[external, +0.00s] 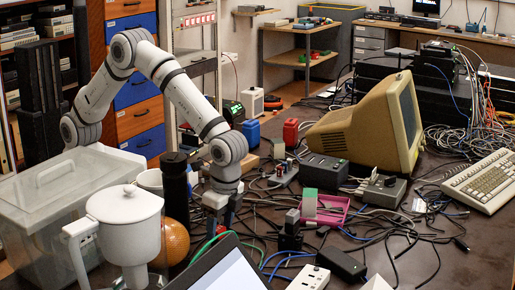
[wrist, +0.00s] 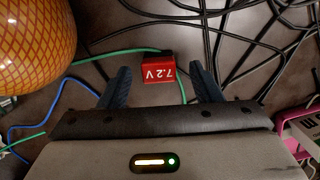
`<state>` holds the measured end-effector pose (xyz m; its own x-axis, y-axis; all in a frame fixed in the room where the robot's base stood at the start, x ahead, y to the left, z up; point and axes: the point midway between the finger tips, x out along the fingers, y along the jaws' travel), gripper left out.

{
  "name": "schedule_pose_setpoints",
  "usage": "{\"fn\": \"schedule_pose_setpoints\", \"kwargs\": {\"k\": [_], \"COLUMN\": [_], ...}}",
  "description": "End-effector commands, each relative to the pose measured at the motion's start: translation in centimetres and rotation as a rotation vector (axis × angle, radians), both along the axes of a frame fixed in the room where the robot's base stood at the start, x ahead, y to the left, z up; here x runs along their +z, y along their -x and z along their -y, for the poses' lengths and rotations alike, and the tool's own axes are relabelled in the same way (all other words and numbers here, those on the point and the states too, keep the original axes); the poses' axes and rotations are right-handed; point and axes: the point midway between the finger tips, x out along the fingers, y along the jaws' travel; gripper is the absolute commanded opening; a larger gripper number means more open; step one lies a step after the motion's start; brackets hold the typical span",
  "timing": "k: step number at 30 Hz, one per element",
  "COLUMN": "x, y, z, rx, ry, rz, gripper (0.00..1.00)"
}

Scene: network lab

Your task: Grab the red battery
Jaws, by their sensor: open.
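The red battery (wrist: 160,70), marked "7.2 V", lies on the dark table in the wrist view. It sits between and slightly beyond the fingertips of my gripper (wrist: 161,80), with a gap on both sides. My gripper is open and empty. In the external view my gripper (external: 219,222) points down low over the table, left of centre, and the fingers mostly hide the battery; a small patch of red shows by them. Another red block (external: 290,132) stands farther back beside a blue one (external: 251,133).
An orange ball (wrist: 35,45) lies close on the left in the wrist view. A green cable (wrist: 115,54) runs by the battery and black cables lie beyond. A white jug (external: 125,225), a black cylinder (external: 176,190) and a pink tray (external: 325,212) stand around my gripper.

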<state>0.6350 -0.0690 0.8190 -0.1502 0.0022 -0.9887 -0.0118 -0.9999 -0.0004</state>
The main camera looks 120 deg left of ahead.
Motion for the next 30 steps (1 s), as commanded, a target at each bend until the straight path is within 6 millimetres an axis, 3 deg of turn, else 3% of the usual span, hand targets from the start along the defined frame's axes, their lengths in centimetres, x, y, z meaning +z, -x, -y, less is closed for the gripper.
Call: {"fn": "schedule_pose_setpoints", "kwargs": {"k": [6, 15, 30], "x": [-3.0, -3.5, -3.5], "y": [0.7, 0.7, 0.7], "z": [0.1, 0.1, 0.1], "rx": [0.0, 0.0, 0.0], "ry": [0.0, 0.0, 0.0], "rz": [-0.002, 0.001, 0.001], "gripper": [0.58, 0.58, 0.18]}}
